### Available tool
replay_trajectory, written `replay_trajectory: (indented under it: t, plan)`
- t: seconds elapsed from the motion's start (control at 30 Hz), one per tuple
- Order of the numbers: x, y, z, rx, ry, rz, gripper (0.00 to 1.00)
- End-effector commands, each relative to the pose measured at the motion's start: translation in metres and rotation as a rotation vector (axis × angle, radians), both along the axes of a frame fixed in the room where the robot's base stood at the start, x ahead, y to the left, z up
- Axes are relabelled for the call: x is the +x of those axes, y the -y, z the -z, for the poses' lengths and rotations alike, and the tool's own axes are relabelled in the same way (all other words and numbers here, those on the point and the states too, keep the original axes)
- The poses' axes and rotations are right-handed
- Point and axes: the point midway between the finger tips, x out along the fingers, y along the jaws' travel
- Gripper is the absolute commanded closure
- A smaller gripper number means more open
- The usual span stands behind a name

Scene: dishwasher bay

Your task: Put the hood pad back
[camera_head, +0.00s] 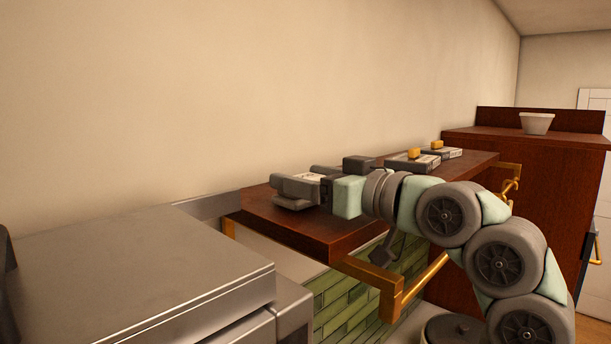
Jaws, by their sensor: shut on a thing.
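My gripper (296,188) is above the near end of the dark red-brown wooden shelf, pointing left. It is shut on a small grey thing with a pale, marked face (309,176), which looks like the hood pad. The fingers and wrist hide most of it. I cannot tell whether it touches the shelf. Two similar flat grey pads with pale marked faces and yellow-orange blocks lie farther along the shelf, a nearer one (412,163) and a farther one (441,152).
The wooden shelf (300,228) has a brass rail (425,278) along its front. A large steel hood (130,265) fills the lower left. Green tiles (345,302) lie below the shelf. A white bowl (537,123) stands on the wooden cabinet (560,165) at the back right.

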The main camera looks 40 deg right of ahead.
Motion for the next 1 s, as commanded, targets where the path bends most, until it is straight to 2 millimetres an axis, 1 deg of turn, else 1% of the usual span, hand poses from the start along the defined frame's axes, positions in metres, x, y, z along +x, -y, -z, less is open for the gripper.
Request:
replay_trajectory:
  t: [0.33,0.37,0.6,0.83,0.93,1.0]
  plan:
    - [0.0004,-0.0005,0.0032,0.0,0.001,-0.001,0.75]
    - [0.0004,-0.0004,0.0032,0.0,0.001,-0.001,0.26]
    - [0.0002,-0.0004,0.0025,-0.001,0.001,-0.001,0.07]
    - [0.0001,-0.0003,0.0022,-0.001,0.001,0.0,0.06]
    - [-0.0002,-0.0002,-0.0009,-0.002,0.001,0.001,0.06]
    - [-0.0079,0.0013,0.0007,-0.002,0.002,0.003,0.06]
